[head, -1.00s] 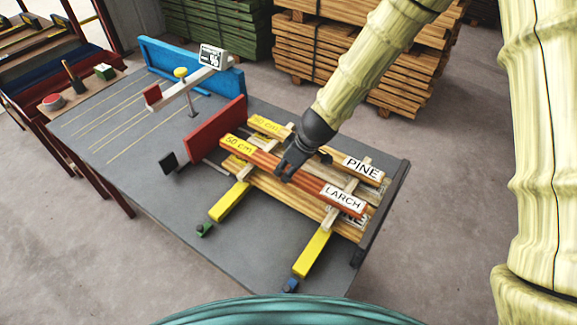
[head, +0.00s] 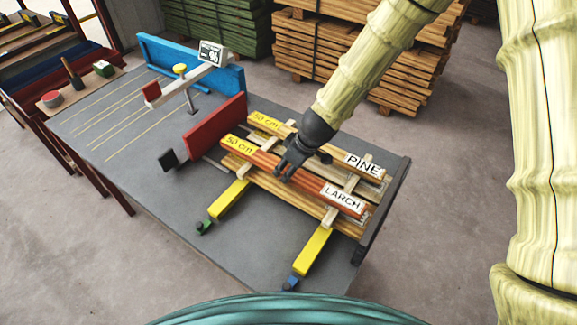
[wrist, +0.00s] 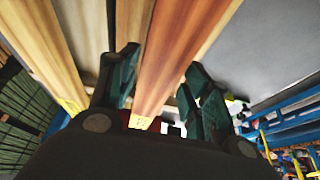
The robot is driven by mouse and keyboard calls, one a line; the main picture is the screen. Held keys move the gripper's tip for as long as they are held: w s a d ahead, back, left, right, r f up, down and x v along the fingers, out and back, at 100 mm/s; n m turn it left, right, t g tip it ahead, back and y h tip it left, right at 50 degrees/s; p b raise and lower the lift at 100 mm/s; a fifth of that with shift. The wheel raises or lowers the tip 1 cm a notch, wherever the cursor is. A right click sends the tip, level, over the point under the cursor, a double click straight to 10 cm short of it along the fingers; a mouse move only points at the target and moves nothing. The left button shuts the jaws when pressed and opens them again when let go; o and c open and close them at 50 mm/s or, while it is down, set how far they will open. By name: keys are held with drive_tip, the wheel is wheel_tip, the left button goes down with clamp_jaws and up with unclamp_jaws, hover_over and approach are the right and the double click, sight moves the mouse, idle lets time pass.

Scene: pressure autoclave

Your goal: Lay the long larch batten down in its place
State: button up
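The larch batten (head: 300,178) is reddish orange, with a "50 cm" mark at its left end and a "LARCH" label at its right end. It lies lengthwise on light wooden cross-pieces above paler boards, its left end near the red upright plate (head: 216,132). It also shows in the wrist view (wrist: 174,50). A pale batten labelled "PINE" (head: 330,154) lies parallel behind it. My gripper (head: 285,172) is at the larch batten's middle. In the wrist view its fingers (wrist: 160,88) stand spread on either side of the batten, with a gap on the right.
Two yellow bars (head: 313,250) project from under the boards towards the front. A dark end rail (head: 383,210) bounds the right. A white arm with a display (head: 185,82) stands behind the red plate, before a blue fence (head: 165,60). The grey table's (head: 110,160) left part is mostly clear.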

drive_tip(key=shift+o, duration=0.3)
drive_tip(key=shift+r+p, duration=0.45)
drive_tip(key=shift+r, duration=0.35)
drive_tip(key=b+v, duration=0.2)
drive_tip(key=v, duration=0.9)
drive_tip(key=shift+d+r+b, duration=0.15)
drive_tip(key=shift+r+b, duration=0.15)
drive_tip(key=shift+b, duration=0.05)
